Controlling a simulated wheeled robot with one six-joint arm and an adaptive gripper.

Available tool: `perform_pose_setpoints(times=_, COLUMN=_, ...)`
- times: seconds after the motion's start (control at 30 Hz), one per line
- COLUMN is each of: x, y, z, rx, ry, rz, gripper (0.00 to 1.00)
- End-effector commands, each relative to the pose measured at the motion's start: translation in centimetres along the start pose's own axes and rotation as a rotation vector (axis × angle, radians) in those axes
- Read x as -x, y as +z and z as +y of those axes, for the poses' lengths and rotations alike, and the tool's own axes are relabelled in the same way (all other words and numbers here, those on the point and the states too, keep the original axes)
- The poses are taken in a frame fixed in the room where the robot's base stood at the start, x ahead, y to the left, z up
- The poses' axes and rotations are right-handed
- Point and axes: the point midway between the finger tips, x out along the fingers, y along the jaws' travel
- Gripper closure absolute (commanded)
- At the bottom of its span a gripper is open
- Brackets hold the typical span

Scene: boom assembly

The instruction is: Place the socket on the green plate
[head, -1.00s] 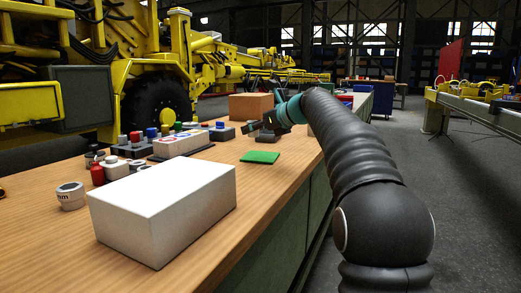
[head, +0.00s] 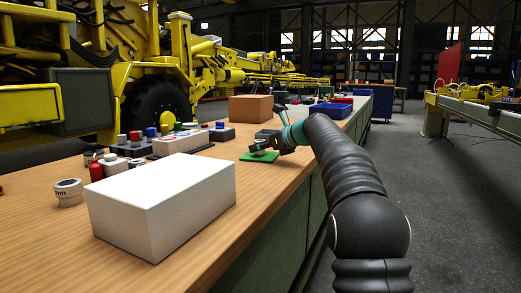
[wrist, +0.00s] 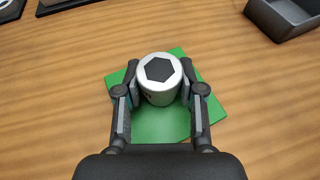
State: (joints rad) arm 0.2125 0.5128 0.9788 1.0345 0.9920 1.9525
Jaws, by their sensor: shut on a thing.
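The socket (wrist: 158,84) is a silver-grey cylinder with a dark hexagonal opening on top. In the wrist view it is between the two fingers of my gripper (wrist: 159,90), which is shut on it. The socket appears upright over the green plate (wrist: 180,125); I cannot tell whether its base touches the plate. The plate lies flat on the wooden table and also shows in the head view (head: 247,158), with my gripper (head: 258,148) over it. The socket is small and hard to make out in the head view.
A large white box (head: 160,200) stands on the near table. Small bottles, jars and coloured caps are at the left. A brown box (head: 250,108) and a blue bin (head: 330,110) stand farther back. A dark tray (wrist: 285,18) is at the upper right in the wrist view.

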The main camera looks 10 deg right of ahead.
Motion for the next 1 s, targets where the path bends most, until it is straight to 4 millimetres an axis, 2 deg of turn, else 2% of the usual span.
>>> perform_pose_setpoints(times=0.17, x=-0.1, y=-0.1, z=0.0, rx=0.0, ry=0.0, rz=0.0, gripper=1.0)
perform_pose_setpoints(times=0.2, x=-0.1, y=-0.2, z=0.0, rx=0.0, ry=0.001, rz=0.001, gripper=0.57)
perform_pose_setpoints(times=0.3, x=-0.1, y=-0.1, z=0.0, rx=0.0, ry=0.0, rz=0.001, gripper=0.37)
perform_pose_setpoints(times=0.67, x=0.2, y=0.1, z=0.0, rx=0.0, ry=-0.001, rz=0.0, gripper=0.37)
perform_pose_setpoints(times=0.87, x=2.9, y=0.1, z=0.0, rx=0.0, ry=-0.002, rz=-0.001, gripper=0.37)
perform_pose_setpoints(times=1.0, x=5.8, y=0.1, z=-0.1, rx=-0.001, ry=-0.002, rz=0.0, gripper=0.37)
